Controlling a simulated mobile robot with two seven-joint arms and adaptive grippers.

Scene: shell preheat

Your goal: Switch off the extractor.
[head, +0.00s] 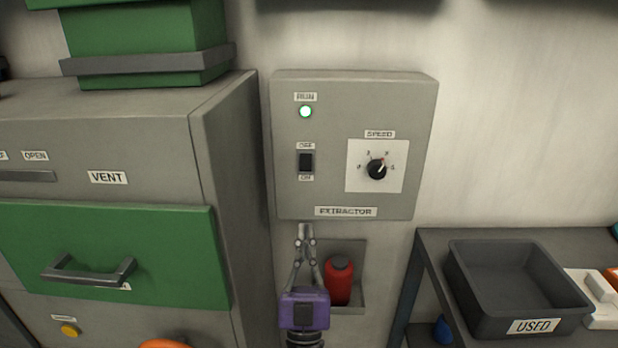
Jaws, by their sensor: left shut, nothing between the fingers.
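The extractor (345,145) is a grey box on the wall, labelled EXTRACTOR along its lower edge. Its round RUN lamp (305,112) glows green-white. Below the lamp is a small black switch (306,162), with OFF above it and ON below; I cannot tell which way it is tipped. A black speed knob (376,169) sits on a white dial plate to the right. My left gripper (304,230), with a purple body, points up just below the box's lower edge, under the switch. Its fingertips are together and empty. My right gripper is not in view.
A red bottle (339,281) stands in a wall recess behind and right of my left gripper. A grey cabinet with a green drawer (120,253) is on the left. A dark USED tray (470,290) rests on a bench at the right. The wall before the box is clear.

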